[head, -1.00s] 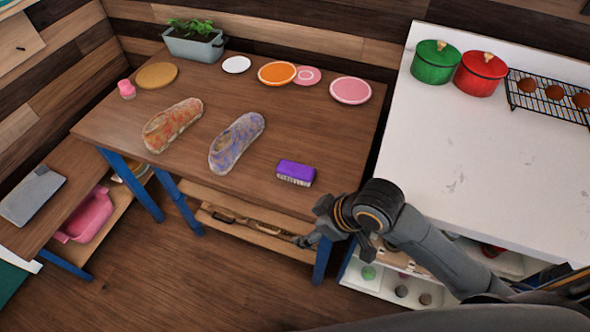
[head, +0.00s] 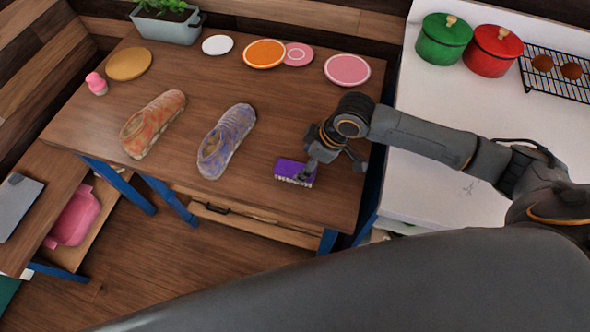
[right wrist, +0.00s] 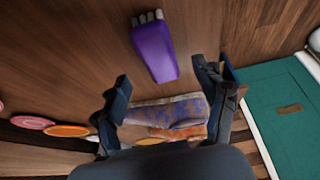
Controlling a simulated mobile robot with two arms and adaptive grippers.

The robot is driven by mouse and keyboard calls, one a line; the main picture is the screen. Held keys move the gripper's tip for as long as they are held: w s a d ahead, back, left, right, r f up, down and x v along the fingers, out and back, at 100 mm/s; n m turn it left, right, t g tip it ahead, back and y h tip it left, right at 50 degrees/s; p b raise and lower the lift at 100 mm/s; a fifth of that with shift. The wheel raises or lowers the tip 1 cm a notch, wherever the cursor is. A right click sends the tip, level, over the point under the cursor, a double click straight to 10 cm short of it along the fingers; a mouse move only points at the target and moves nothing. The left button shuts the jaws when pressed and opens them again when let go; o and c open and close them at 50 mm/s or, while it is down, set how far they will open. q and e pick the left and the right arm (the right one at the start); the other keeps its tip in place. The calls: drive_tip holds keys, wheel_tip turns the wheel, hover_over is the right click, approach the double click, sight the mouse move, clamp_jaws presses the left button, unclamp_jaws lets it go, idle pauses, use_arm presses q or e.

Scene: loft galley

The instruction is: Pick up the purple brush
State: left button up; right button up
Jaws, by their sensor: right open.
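The purple brush (head: 284,168) with pale bristles lies on the wooden table near its front right edge. My right gripper (head: 331,168) is open at the brush, and one finger covers part of the brush's right side in the head view. In the right wrist view the brush (right wrist: 153,50) lies just beyond the two spread fingertips of the gripper (right wrist: 161,76), with nothing held between them. I cannot tell whether a finger touches the brush. My left gripper is in neither view.
An orange patterned shoe (head: 152,125) and a blue-purple shoe (head: 226,142) lie left of the brush. Plates, including a pink one (head: 347,70), and a planter (head: 166,27) sit further back. A white counter (head: 430,95) with a green pot (head: 444,40) and red pot (head: 492,52) stands right.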

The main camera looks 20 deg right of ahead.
sight(296, 168)
drive_tip(key=x, duration=0.3)
drive_tip(key=shift+w+a+f+p, duration=0.1)
drive_tip(key=shift+a+f+p, duration=0.05)
drive_tip(key=shift+p, duration=0.2)
drive_tip(key=shift+x, duration=1.25)
drive_tip(key=shift+w+f, duration=0.2)
drive_tip(key=shift+f, duration=0.1)
drive_tip(key=shift+s, duration=0.1)
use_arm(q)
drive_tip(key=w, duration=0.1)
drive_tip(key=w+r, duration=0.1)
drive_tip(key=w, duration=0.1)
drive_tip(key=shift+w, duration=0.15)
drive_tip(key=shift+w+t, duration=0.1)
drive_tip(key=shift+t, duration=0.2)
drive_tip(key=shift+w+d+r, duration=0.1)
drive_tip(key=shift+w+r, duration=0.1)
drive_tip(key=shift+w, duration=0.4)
use_arm(e)
drive_tip(key=shift+f, duration=0.2)
